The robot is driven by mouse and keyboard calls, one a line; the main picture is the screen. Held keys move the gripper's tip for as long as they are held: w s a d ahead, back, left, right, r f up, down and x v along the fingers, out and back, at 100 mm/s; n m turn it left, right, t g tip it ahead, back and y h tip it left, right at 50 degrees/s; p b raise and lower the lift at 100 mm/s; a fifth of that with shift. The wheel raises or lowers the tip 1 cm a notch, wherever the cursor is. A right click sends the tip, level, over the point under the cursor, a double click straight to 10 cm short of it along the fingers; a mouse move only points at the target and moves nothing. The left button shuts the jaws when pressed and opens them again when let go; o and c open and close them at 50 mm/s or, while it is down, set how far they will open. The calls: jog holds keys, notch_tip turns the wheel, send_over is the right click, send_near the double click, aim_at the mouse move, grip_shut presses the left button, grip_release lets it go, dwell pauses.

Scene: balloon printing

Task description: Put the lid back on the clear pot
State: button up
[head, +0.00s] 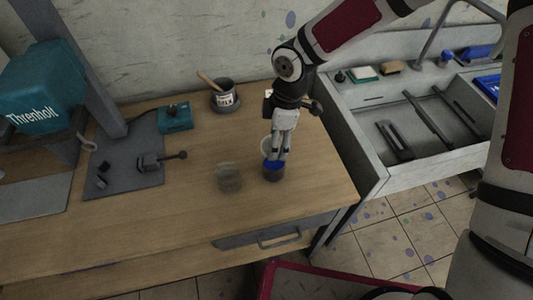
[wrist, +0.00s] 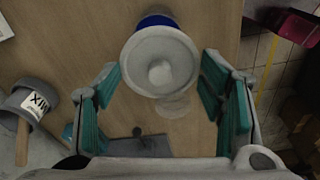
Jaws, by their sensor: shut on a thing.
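The clear pot (head: 229,178) stands on the wooden table, left of my gripper in the head view; it shows faintly in the wrist view (wrist: 173,106). My gripper (head: 275,157) points down over the table.
A grey MIX pot (head: 223,97) with a wooden stick stands at the back. A teal box (head: 175,118) and a grey mat (head: 125,158) with dark tools lie left. The table front is clear.

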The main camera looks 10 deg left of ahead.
jog(key=shift+w+a+r, duration=0.1)
jog(key=shift+a+f, duration=0.1)
jog(key=shift+f, duration=0.3)
jog(key=shift+f+b, duration=1.05)
jog(key=shift+f, duration=1.75)
jog(key=shift+f, duration=0.15)
dwell(0.3)
jog(key=o, duration=1.1)
jog(key=shift+r+p, duration=1)
jog(key=shift+r, duration=2.55)
